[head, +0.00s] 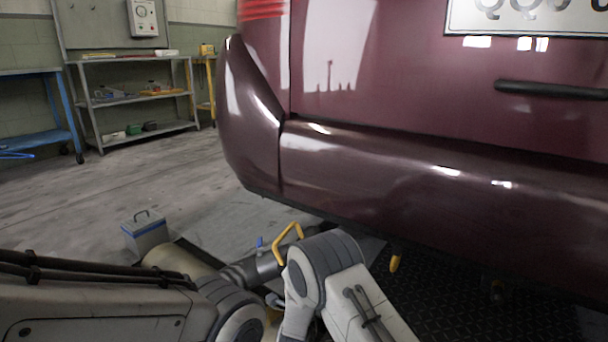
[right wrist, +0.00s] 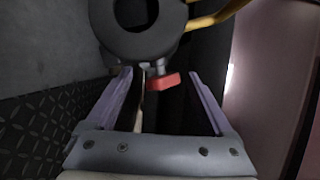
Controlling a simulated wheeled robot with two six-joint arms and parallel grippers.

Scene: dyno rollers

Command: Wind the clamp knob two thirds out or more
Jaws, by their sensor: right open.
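The red clamp knob (right wrist: 164,81) shows in the right wrist view just below a dark ring-shaped nozzle end (right wrist: 136,28). My right gripper (right wrist: 160,76) is open, with one lilac finger on each side of the knob. I see gaps between the knob and both fingers. In the head view the nozzle pipe (head: 252,270), with a yellow handle (head: 287,243), lies low behind my arms. The knob and my right gripper are hidden there behind my right arm. My left arm comes in from the left, but its gripper does not show.
The maroon car's bumper (head: 420,185) hangs close above and beyond my right arm. A dark tread-plate floor (head: 430,300) lies beneath it. A grey box (head: 146,232) with a handle stands on the floor at left. Shelving (head: 140,98) and a blue bench (head: 40,110) stand farther back.

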